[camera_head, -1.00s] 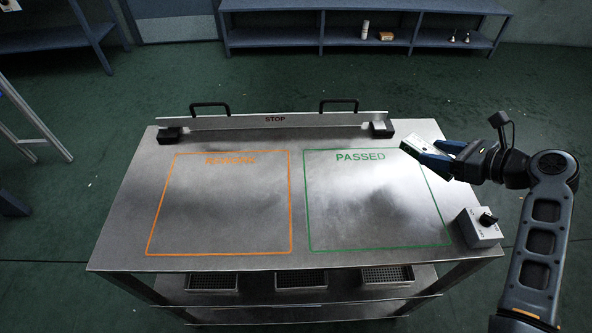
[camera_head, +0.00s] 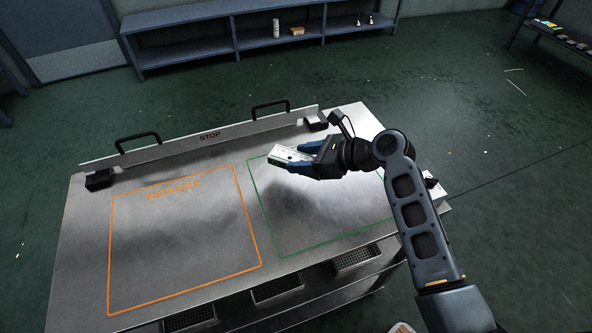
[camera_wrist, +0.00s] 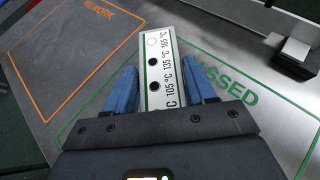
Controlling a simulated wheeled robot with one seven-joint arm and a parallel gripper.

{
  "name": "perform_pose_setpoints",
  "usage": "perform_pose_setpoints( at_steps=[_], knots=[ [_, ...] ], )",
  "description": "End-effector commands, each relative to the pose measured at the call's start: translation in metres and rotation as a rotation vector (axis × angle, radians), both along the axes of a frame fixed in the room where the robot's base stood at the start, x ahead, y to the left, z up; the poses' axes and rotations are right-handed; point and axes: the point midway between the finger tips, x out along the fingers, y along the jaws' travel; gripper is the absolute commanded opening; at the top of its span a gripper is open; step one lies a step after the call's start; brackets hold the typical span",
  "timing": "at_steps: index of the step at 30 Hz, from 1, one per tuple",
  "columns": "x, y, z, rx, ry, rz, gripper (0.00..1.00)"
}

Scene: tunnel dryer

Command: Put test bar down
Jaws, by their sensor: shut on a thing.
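The test bar (camera_head: 284,154) is a pale strip with temperature marks and round spots. In the wrist view the test bar (camera_wrist: 158,60) shows 105, 135 and 165 °C, two dark spots and a white one at the far end. My gripper (camera_head: 305,162) is shut on it, with blue fingers on both sides in the wrist view (camera_wrist: 164,90). It holds the bar over the green PASSED outline (camera_head: 270,215). I cannot tell its height above the metal table (camera_head: 85,235). The bar's near end is hidden by my gripper.
The orange REWORK outline (camera_head: 112,250) on the left is empty. A raised STOP rail (camera_head: 200,138) with two black handles runs along the back edge. A small control box (camera_head: 432,182) sits at the right, partly behind my arm. Mesh trays (camera_head: 277,288) are below the top.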

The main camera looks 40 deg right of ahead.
Motion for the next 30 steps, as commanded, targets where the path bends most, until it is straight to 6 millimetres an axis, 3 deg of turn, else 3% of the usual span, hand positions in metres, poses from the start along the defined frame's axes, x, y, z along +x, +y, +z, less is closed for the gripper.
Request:
perform_pose_setpoints(
  at_steps=[7, 15, 25, 26, 30],
  knots=[
    [0.010, 0.012, -0.014, 0.000, 0.001, -0.001, 0.16],
    [0.010, 0.012, -0.047, 0.000, 0.000, -0.002, 0.16],
    [0.010, 0.012, -0.049, 0.000, -0.001, -0.001, 0.16],
    [0.010, 0.012, -0.050, 0.000, 0.000, -0.001, 0.56],
    [0.010, 0.012, -0.050, 0.000, 0.000, -0.001, 0.69]
  ],
)
